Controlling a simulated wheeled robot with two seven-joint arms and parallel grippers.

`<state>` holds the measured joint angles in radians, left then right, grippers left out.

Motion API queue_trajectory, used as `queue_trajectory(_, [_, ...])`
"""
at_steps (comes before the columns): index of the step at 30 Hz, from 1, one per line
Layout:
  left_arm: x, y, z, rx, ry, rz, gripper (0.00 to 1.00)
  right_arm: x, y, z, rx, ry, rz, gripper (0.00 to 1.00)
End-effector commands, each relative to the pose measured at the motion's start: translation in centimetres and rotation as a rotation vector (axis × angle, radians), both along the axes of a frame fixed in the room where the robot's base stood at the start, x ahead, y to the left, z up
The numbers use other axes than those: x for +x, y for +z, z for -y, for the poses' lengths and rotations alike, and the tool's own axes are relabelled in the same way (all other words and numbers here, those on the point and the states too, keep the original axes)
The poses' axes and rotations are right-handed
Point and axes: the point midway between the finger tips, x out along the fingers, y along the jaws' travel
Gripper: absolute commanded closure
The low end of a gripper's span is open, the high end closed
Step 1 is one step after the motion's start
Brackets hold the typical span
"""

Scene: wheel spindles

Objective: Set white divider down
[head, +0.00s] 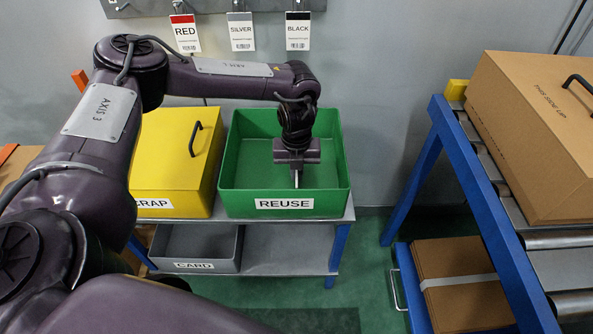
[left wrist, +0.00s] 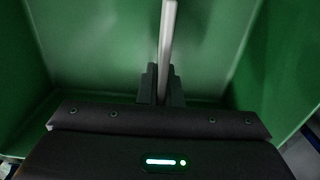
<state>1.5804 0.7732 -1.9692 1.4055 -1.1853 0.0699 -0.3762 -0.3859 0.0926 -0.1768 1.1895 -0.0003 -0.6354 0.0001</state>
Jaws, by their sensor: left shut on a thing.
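The white divider (left wrist: 168,36) shows as a thin pale strip, seen nearly edge-on in the left wrist view. In the head view only a short pale edge of the divider (head: 296,182) shows below the fingers. My left gripper (head: 296,171) points down inside the green REUSE bin (head: 284,203) and is shut on the divider. In the left wrist view the fingers of my left gripper (left wrist: 161,88) close on the strip, with green bin walls around. Whether the divider touches the bin floor I cannot tell. My right gripper is not in view.
The yellow SCRAP bin (head: 170,160) with a black handle stands left of the green bin. A grey CARD bin (head: 195,247) sits on the shelf below. A large cardboard box (head: 535,140) stands on the roller conveyor (head: 565,238) at right.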

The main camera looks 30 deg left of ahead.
Motion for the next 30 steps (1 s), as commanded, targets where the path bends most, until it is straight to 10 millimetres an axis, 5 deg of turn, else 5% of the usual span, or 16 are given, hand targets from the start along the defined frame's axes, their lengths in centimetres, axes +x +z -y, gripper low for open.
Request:
queue_trajectory(2, [0.0,-0.3,0.0,0.0,0.001,-0.001,1.0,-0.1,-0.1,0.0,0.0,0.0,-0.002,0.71])
queue_trajectory(7, [0.0,-0.2,0.0,0.0,0.0,0.0,0.74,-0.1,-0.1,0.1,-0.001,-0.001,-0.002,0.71])
queue_trajectory(17, [0.0,0.1,0.0,0.0,0.0,0.0,0.73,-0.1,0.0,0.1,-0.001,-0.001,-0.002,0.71])
queue_trajectory(30, [0.1,8.0,0.0,-0.002,0.0,0.002,0.73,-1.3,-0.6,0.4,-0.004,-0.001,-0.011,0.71])
